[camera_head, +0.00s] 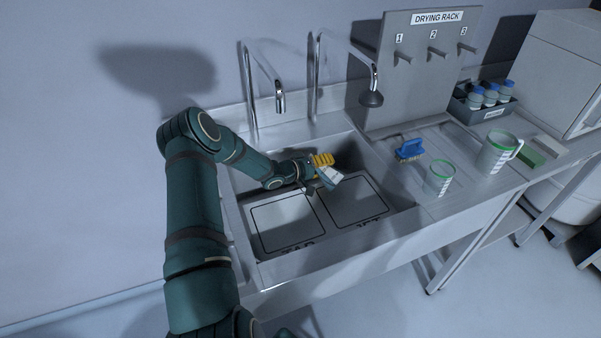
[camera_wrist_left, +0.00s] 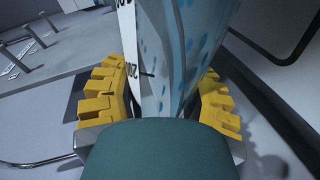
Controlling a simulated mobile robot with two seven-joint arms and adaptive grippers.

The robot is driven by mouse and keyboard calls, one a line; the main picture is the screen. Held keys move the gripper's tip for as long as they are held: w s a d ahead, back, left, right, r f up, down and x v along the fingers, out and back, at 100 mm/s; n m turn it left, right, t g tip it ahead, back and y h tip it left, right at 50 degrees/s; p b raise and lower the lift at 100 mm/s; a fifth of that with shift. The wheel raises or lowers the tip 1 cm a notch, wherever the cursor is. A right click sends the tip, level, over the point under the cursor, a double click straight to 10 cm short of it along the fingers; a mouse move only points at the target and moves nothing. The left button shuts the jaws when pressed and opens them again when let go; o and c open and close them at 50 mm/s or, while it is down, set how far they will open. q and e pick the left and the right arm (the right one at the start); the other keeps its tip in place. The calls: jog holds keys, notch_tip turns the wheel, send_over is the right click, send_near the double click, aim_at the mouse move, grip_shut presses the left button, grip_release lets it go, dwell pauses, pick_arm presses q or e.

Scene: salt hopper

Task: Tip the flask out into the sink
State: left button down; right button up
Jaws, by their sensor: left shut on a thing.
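My left gripper (camera_head: 321,164), with yellow fingers, reaches in over the sink (camera_head: 290,222). It is shut on the flask (camera_head: 331,177), a small pale vessel that looks tilted, above the sink floor near the middle. In the left wrist view the flask (camera_wrist_left: 185,50) fills the gap between the yellow fingers (camera_wrist_left: 165,100). It is clear with bluish spots and has a white printed scale. Its mouth and how much it holds cannot be made out. My right gripper is not in view.
Two tall taps (camera_head: 279,100) (camera_head: 374,92) rise behind the sink. The sink floor has two outlined areas, left and right. On the counter to the right are a blue brush (camera_head: 410,149), a green-rimmed beaker (camera_head: 439,180), a jug (camera_head: 497,153) and a bottle rack (camera_head: 482,106).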

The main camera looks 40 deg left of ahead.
pick_arm(q)
jog(key=shift+f+n+h, duration=0.2)
jog(key=shift+n+h, duration=0.1)
jog(key=shift+n, duration=0.1)
jog(key=shift+a+f+n+t+h+b, duration=0.35)
jog(key=shift+a+n+b, duration=0.25)
jog(key=shift+b, duration=0.4)
dwell(0.5)
jog(key=shift+f+n+t+b, duration=0.1)
jog(key=shift+n+t+b, duration=0.3)
jog(key=shift+b, duration=0.1)
dwell(2.4)
